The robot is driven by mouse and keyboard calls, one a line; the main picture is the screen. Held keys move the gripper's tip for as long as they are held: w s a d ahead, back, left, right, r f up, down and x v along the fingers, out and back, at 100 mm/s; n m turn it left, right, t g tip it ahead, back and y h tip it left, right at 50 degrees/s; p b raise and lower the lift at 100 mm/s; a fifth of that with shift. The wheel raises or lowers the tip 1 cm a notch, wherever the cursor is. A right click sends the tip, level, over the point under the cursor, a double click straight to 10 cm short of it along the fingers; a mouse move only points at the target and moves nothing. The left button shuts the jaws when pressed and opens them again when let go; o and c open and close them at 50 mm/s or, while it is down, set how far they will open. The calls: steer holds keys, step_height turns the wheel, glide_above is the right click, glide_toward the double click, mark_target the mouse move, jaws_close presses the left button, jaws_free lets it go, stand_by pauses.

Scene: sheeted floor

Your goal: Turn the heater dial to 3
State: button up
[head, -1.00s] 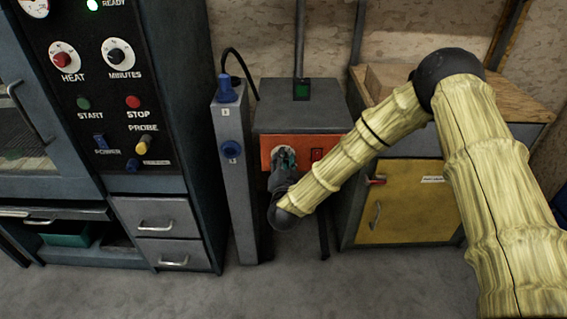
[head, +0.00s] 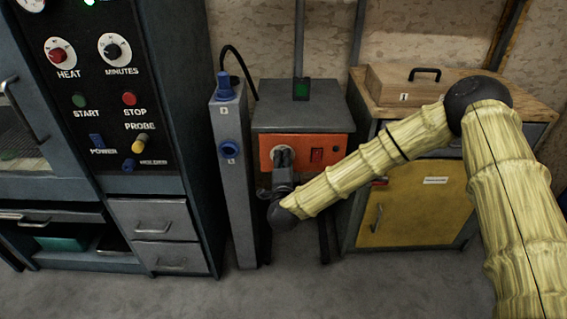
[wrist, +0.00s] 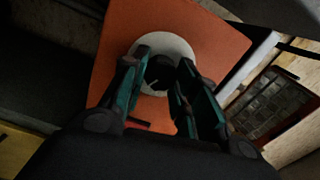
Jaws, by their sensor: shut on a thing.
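The heater's orange front panel (head: 336,151) is on a grey box in the middle of the head view. Its dial is a black knob (wrist: 158,70) on a white round plate (wrist: 178,45), clearest in the wrist view. My gripper (head: 283,158) reaches the dial from the front. In the wrist view my gripper (wrist: 157,82) has one teal-lined finger on each side of the knob, shut on it. The fingers and wrist hide part of the dial, and its numbers cannot be read.
A red switch (head: 317,156) is right of the dial. A narrow grey post (head: 232,195) with blue knobs stands close on the left. A yellow-doored cabinet (head: 410,205) with a wooden box (head: 390,85) on top is at right. An oven-like panel (head: 105,90) is at far left.

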steer(key=shift+d, duration=0.1)
steer(key=shift+f, duration=0.1)
stand_by(0.3)
steer(key=o, duration=1)
steer(key=shift+s, duration=0.15)
steer(key=s, duration=1.1)
steer(key=shift+s, duration=0.4)
